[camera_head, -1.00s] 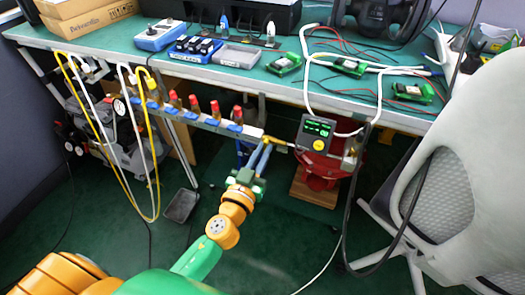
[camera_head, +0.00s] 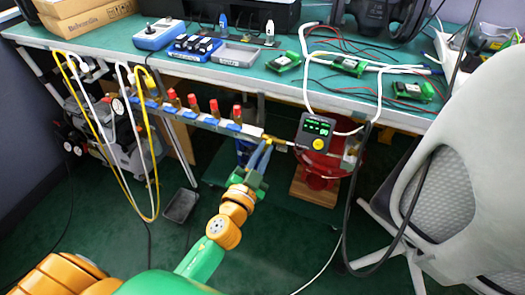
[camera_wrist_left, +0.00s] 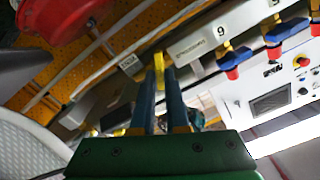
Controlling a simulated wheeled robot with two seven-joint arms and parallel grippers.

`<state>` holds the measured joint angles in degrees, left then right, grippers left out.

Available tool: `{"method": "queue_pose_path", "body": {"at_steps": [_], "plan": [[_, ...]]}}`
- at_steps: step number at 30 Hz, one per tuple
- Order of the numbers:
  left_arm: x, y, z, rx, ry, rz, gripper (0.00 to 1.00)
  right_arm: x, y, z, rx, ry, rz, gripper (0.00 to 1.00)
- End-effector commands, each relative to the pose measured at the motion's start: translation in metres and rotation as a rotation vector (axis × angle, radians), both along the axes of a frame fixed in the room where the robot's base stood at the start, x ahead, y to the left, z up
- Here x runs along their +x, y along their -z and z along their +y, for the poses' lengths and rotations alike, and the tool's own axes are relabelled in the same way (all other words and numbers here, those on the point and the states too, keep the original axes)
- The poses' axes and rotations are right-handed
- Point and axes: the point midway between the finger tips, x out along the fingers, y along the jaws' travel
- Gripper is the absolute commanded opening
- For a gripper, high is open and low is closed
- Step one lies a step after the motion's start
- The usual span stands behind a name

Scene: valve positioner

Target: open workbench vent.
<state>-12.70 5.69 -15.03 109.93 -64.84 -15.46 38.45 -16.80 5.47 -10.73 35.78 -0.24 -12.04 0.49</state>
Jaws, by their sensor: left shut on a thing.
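The workbench vent looks to be the valve with a yellow lever (camera_wrist_left: 158,62) at the right end of the manifold rail (camera_head: 217,124) under the bench's front edge. In the left wrist view the lever stands between the two blue fingers of my left gripper (camera_wrist_left: 162,78), which is shut on it. In the head view my left gripper (camera_head: 265,150) reaches up to the rail's right end, just left of the positioner display (camera_head: 315,132). There the fingers and rail mostly hide the lever. My right gripper is not in view.
Several red-and-blue valves (camera_head: 213,107) line the rail to the left, with yellow and white hoses (camera_head: 155,190) hanging. A red round actuator (camera_head: 318,165) sits behind the display. A black cable (camera_head: 347,215) and a grey chair (camera_head: 450,200) stand at right. The floor below is mostly clear.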

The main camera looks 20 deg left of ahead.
Motion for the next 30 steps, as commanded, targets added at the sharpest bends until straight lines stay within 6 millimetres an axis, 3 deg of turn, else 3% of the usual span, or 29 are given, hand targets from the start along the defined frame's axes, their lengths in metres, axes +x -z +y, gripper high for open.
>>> {"method": "queue_pose_path", "body": {"at_steps": [30], "plan": [[0.000, 0.005, -0.004, 0.908, 0.001, -0.030, 0.00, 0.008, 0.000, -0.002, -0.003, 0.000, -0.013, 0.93]]}}
